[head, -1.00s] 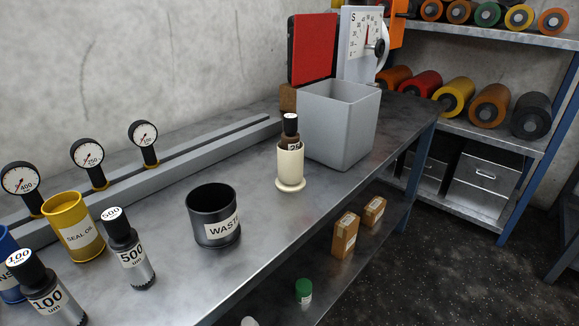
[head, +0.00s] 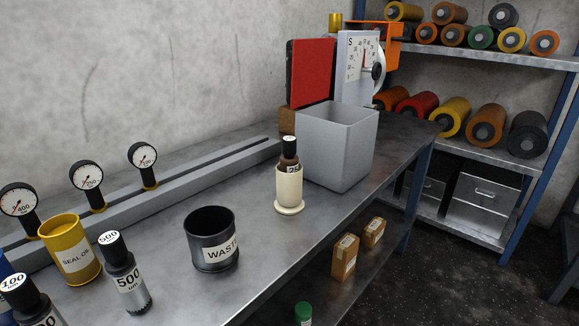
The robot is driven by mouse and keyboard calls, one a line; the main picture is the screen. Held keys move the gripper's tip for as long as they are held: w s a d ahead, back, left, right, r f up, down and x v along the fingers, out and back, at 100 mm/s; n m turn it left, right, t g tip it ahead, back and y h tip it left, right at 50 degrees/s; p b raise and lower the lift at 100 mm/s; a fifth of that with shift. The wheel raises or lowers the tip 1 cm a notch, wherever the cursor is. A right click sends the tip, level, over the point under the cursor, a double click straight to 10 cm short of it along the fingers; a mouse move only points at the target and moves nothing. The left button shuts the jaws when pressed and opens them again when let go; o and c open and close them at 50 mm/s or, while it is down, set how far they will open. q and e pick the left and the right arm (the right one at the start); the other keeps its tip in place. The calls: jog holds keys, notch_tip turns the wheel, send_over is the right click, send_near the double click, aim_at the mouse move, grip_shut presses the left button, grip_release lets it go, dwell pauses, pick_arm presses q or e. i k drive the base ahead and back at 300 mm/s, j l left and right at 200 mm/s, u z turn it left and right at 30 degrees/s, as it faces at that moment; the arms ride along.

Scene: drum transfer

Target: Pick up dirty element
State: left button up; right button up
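A dark cylinder marked 500 (head: 125,277) stands at the front left. Another marked 100 (head: 28,301) is cut off by the lower left edge. I cannot tell by a label which one is the dirty element. Neither gripper is in the head view.
A black WASTE bin (head: 211,247) and a yellow SEAL OIL cup (head: 70,252) stand on the metal bench (head: 170,300). A grey open box (head: 335,150) stands behind the holder. Three gauges line a rail at the wall. Shelves with rollers stand at the right.

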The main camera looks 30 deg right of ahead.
aim_at(288, 160)
jog(key=k+l, duration=0.1)
jog(key=l, duration=0.2)
jog(key=k+l, duration=0.15)
jog(key=l, duration=0.2)
jog(key=k+l+u, duration=0.1)
jog(key=l, duration=0.2)
jog(key=k+l, duration=0.1)
jog(key=l, duration=0.2)
